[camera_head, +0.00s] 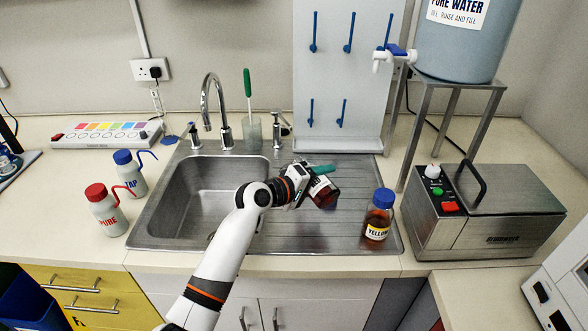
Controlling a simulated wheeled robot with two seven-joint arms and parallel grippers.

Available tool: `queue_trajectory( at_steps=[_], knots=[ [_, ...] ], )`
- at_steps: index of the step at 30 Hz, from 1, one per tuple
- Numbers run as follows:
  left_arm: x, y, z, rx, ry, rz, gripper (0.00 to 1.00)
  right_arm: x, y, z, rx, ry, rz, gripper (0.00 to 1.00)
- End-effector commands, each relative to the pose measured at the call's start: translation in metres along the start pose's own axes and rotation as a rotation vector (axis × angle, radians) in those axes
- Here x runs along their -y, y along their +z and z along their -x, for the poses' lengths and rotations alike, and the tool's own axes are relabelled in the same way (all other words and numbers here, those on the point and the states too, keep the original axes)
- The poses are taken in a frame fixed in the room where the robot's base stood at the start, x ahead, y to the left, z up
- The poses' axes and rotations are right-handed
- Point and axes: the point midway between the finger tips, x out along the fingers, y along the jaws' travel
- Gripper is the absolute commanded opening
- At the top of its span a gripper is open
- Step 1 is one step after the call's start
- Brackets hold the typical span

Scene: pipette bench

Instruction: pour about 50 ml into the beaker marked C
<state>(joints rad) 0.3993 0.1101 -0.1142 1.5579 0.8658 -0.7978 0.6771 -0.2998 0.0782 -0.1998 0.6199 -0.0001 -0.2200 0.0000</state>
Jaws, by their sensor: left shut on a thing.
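My left gripper (308,178) is shut on a bottle of dark red liquid (326,198) with a white label. It holds the bottle tilted over the steel drainboard, just right of the sink basin. The label's words are too small and turned to read. A teal piece shows at the gripper's far side; I cannot tell what it belongs to. I see no beaker marked C in this view. My right gripper is not in view.
A blue-capped bottle marked YELLOW (377,218) stands at the drainboard's right end. PURE (106,212) and TAP (128,175) wash bottles stand left of the sink (172,205). A glass with a green-handled brush (252,135) stands behind it. A steel bath (490,215) stands right.

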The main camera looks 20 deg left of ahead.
Motion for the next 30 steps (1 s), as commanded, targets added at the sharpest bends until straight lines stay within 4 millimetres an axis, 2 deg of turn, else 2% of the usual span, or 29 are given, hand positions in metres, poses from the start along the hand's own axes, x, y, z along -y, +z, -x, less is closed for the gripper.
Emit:
queue_trajectory(
  at_steps=[14, 30],
  knots=[
    [0.009, 0.005, 0.002, -0.021, -0.002, 0.082, 0.23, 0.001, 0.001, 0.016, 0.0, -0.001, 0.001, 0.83],
    [0.01, -0.002, 0.002, -0.028, -0.003, 0.106, 0.23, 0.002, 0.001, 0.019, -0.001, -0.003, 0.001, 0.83]
  ],
)
